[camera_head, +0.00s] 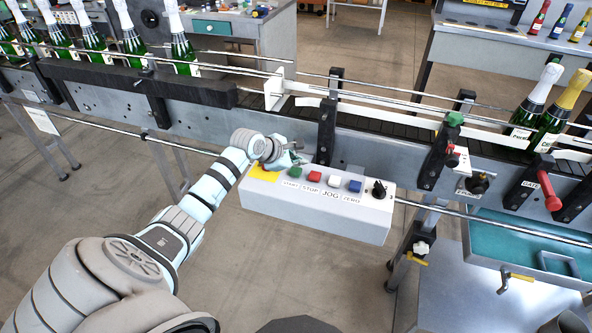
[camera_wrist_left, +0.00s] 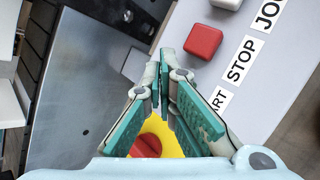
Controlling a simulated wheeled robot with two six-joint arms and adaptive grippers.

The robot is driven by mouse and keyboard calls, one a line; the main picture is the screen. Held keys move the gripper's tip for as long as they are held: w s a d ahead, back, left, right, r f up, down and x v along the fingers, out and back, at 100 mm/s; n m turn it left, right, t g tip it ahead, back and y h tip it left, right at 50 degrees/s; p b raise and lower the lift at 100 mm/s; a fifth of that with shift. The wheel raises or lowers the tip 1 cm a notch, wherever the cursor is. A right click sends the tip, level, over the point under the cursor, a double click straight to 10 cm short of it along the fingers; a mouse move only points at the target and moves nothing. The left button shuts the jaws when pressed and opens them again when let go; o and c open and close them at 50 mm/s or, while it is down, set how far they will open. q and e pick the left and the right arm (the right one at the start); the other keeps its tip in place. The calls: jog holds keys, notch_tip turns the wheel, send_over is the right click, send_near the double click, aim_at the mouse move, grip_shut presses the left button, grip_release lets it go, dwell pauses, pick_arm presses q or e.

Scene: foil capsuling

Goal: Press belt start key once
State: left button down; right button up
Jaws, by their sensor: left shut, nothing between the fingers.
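The green start key (camera_head: 295,172) sits on the sloped top of the grey control box (camera_head: 320,214), above the START label. My left gripper (camera_head: 299,156) is shut and empty, with its fingertips close over the start key. I cannot tell whether they touch it. In the left wrist view the shut gripper (camera_wrist_left: 164,68) points at the panel and its green-padded fingers hide the start key. The START label (camera_wrist_left: 219,99) is partly covered there. The red stop key (camera_wrist_left: 203,40) shows just beyond the fingertips. My right gripper is not in view.
A white jog key (camera_head: 334,182), a blue zero key (camera_head: 354,186) and a black knob (camera_head: 378,188) continue the row. A yellow plate (camera_head: 264,172) lies under my gripper, with a red knob (camera_wrist_left: 146,146) on it. The conveyor (camera_head: 400,122) with green bottles runs behind.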

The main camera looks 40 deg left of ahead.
pick_arm(q)
jog(key=shift+f+p, duration=0.4)
